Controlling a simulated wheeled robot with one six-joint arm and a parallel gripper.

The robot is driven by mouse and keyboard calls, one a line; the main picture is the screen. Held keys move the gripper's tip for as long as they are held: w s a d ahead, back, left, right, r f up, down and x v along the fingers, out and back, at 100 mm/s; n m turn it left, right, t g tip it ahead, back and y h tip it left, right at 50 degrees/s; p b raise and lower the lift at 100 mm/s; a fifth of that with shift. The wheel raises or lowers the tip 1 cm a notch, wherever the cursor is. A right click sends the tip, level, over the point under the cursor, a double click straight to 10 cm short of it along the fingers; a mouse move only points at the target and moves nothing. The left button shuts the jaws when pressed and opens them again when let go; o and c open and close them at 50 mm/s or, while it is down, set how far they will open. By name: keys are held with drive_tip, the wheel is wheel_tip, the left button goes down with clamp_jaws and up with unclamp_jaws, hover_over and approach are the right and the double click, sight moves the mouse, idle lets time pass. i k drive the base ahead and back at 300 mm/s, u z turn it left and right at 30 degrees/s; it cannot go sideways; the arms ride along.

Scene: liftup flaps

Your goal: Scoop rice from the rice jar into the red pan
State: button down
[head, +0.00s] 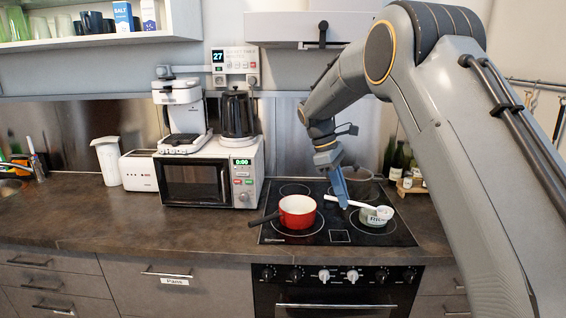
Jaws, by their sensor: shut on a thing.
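The red pan (297,211) stands on the left of the black cooktop, white inside, its dark handle pointing to the lower left. The rice jar (376,222), small and labelled, stands on the right of the cooktop. A white scoop (362,205) has its handle running left from the jar, and its bowl end is at the jar's mouth. My gripper (342,203), with blue fingers, points down between pan and jar and is shut on the scoop's handle. I cannot tell whether the scoop holds rice, and the jar's inside is mostly hidden.
The black cooktop (336,236) has free room in front. A clear lidded pot (361,181) stands behind the jar. Bottles on a rack (408,176) are at the back right. A microwave (210,176) stands left of the cooktop. A range hood (310,28) hangs above.

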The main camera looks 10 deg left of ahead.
sight(368, 218)
drive_tip(key=u, duration=0.05)
drive_tip(key=i, duration=0.95)
drive_tip(key=u, duration=0.7)
